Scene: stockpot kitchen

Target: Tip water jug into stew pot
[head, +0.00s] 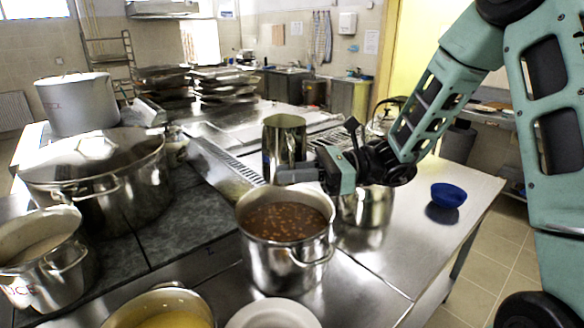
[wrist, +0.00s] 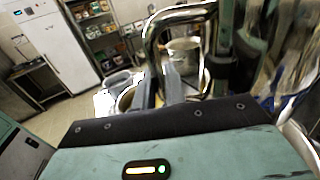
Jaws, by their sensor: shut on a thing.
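The metal water jug (head: 283,138) is upright in the head view, just behind and above the back rim of the stew pot. The stew pot (head: 285,255) is a shiny steel pot with brown, chunky stew in it. My gripper (head: 302,173) reaches in from the right and is shut on the jug's handle. In the wrist view the curved metal handle (wrist: 152,48) rises between the fingers, and the jug's shiny body is blurred at the right. The water inside the jug cannot be seen.
A blue bowl (head: 448,195) sits on the right counter. A white plate (head: 272,316) and a pot with yellow contents (head: 170,318) are in front. A large lidded pot (head: 100,190) stands left.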

